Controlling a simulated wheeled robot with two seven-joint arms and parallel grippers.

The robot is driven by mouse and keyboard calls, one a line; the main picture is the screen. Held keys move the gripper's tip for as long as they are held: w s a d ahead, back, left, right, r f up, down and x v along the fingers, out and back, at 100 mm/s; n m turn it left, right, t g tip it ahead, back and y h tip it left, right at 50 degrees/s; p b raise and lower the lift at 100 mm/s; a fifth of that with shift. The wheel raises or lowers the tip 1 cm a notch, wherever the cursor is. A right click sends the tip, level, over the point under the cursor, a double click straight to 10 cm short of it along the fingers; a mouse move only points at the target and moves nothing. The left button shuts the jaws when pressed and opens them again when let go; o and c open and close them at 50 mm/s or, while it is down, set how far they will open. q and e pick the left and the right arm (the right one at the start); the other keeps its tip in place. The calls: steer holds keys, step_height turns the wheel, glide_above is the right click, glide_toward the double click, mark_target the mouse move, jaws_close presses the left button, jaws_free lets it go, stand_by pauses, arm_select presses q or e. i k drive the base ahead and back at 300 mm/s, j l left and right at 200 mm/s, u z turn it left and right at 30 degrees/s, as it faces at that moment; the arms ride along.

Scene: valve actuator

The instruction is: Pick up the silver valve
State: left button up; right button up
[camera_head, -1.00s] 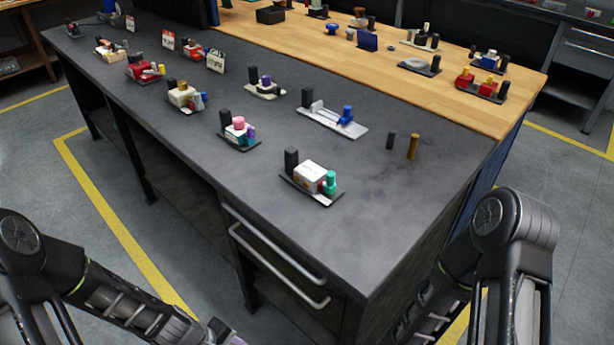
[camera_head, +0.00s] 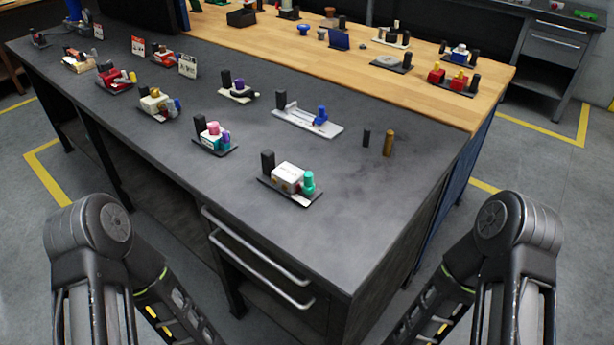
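No part can be named the silver valve with certainty. The most silver-looking one is a light grey plate (camera_head: 306,119) with a grey upright piece and a blue knob, lying on the dark bench top (camera_head: 330,240). Closer to the near edge, a white block unit (camera_head: 287,177) has a green knob and a black post. My two arms enter at the lower left and lower right, in front of the bench. Both grippers are below the picture, so their state is hidden. No gripper is seen touching any part.
A black peg (camera_head: 366,138) and a brass peg (camera_head: 388,143) stand right of the grey plate. Several other units line the left side, including one with a pink knob (camera_head: 214,138). A wooden top (camera_head: 440,105) adjoins behind. Drawer handles (camera_head: 255,265) protrude in front. The near right corner is clear.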

mark_target(283, 179)
steer(key=z, duration=1.3)
steer(key=j, duration=1.1)
steer(key=k+j, duration=0.1)
steer(key=j, duration=1)
